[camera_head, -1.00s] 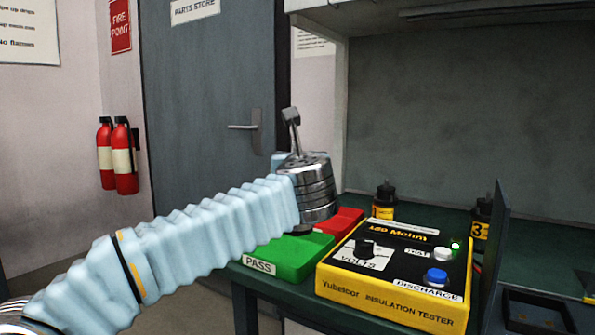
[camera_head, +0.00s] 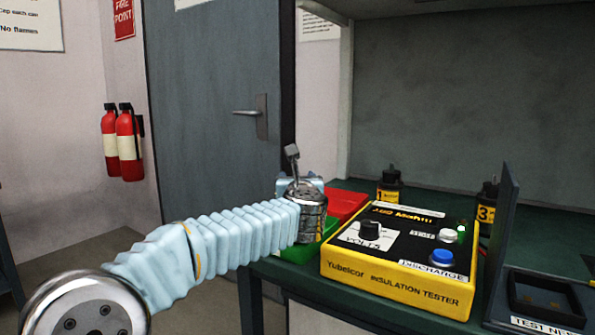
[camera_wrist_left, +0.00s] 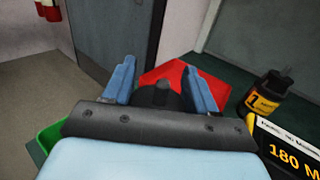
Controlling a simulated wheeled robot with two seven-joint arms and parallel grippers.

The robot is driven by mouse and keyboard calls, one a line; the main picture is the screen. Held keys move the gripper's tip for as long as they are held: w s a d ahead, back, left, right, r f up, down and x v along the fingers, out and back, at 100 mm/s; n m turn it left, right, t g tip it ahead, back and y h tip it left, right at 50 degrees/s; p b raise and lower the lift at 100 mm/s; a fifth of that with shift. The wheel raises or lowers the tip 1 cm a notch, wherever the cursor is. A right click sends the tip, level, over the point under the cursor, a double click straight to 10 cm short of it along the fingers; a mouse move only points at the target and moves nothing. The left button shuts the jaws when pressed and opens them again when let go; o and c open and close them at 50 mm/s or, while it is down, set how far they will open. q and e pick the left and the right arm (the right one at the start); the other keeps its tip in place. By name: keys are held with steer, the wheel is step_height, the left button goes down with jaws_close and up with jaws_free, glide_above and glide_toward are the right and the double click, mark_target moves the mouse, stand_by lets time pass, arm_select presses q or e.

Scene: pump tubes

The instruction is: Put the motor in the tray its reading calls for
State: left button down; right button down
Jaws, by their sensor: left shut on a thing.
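My left gripper (camera_wrist_left: 161,82) is shut on a dark motor (camera_wrist_left: 160,97), seen between its blue fingers in the left wrist view. In the head view my wrist hides the motor. The gripper hangs above or in the green tray (camera_head: 296,253); its exact height is unclear. The green tray shows at the lower left of the wrist view (camera_wrist_left: 46,135). The red tray (camera_head: 346,202) lies just behind it, and beyond the fingers in the wrist view (camera_wrist_left: 178,72). The yellow insulation tester (camera_head: 385,285) appears to read 180 Mohm, with a green lamp (camera_head: 461,228) lit. My right gripper is out of view.
A motor marked 1 (camera_head: 389,187) and one marked 3 (camera_head: 487,207) stand behind the tester. A dark upright panel (camera_head: 502,235) and a black fixture (camera_head: 545,297) are at the right. The bench's left edge is beside the green tray.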

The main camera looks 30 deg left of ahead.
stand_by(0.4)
arm_select(q)
steer(key=shift+c, duration=1.6)
jaws_free()
steer(key=shift+f, duration=0.2)
steer(key=shift+s+d+r, duration=0.1)
steer(key=shift+s+d, duration=0.05)
steer(key=shift+s, duration=0.05)
steer(key=b+v, duration=0.2)
steer(key=v, duration=0.9)
steer(key=shift+s+d, duration=0.2)
steer(key=shift+s, duration=0.05)
